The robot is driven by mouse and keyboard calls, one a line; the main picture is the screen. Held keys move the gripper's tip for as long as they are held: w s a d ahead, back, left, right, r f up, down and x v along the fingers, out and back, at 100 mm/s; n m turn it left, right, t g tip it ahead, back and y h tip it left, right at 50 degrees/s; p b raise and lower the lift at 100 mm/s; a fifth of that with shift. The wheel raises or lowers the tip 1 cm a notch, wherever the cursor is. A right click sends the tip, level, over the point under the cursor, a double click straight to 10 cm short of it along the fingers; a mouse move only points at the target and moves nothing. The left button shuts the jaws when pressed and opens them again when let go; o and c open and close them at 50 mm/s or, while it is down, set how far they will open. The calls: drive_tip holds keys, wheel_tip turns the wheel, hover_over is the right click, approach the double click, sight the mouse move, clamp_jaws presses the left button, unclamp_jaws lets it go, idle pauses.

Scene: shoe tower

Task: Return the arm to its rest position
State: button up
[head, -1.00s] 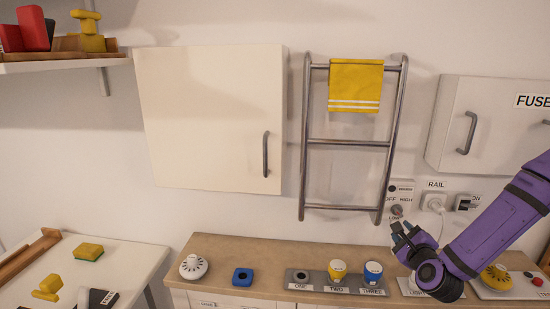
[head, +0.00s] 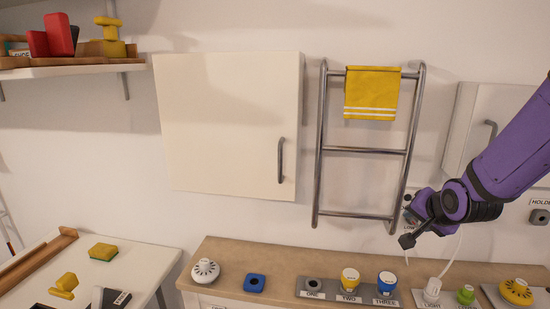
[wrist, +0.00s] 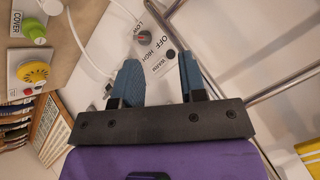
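My gripper (head: 408,230) is at the right in the head view, in front of the wall by the lower right of the towel rail. My purple arm reaches in from the right edge. In the wrist view my gripper (wrist: 160,82) shows two blue fingers spread apart with nothing between them. Beyond the fingers is the heater control panel (wrist: 150,45) with a dial (wrist: 144,37) and the words OFF, HIGH, LOW and WARM. The fingers look apart from the dial.
The towel rail (head: 365,151) with a yellow towel (head: 371,93) hangs left of my gripper. Below is a counter (head: 225,252) with several small items, including a white light plug (head: 432,289) with a cord. A cabinet (head: 232,125) hangs left. A side table (head: 140,255) stands lower left.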

drive_tip(key=s+a+r+n+g, duration=0.1)
drive_tip(key=s+r+n, duration=0.2)
drive_tip(key=s+r, duration=0.2)
drive_tip(key=s+a+r+n+g, duration=0.1)
drive_tip(key=s+r+n, duration=0.2)
drive_tip(key=s, duration=0.8)
drive_tip(key=s+a+r+n+g, duration=0.1)
drive_tip(key=s+r+n+g, duration=0.1)
drive_tip(key=s+r, duration=0.5)
drive_tip(key=shift+s+a+r+n, duration=0.15)
drive_tip(key=shift+s+r+n, duration=0.2)
drive_tip(key=shift+s, duration=0.4)
drive_tip(key=shift+f, duration=0.1)
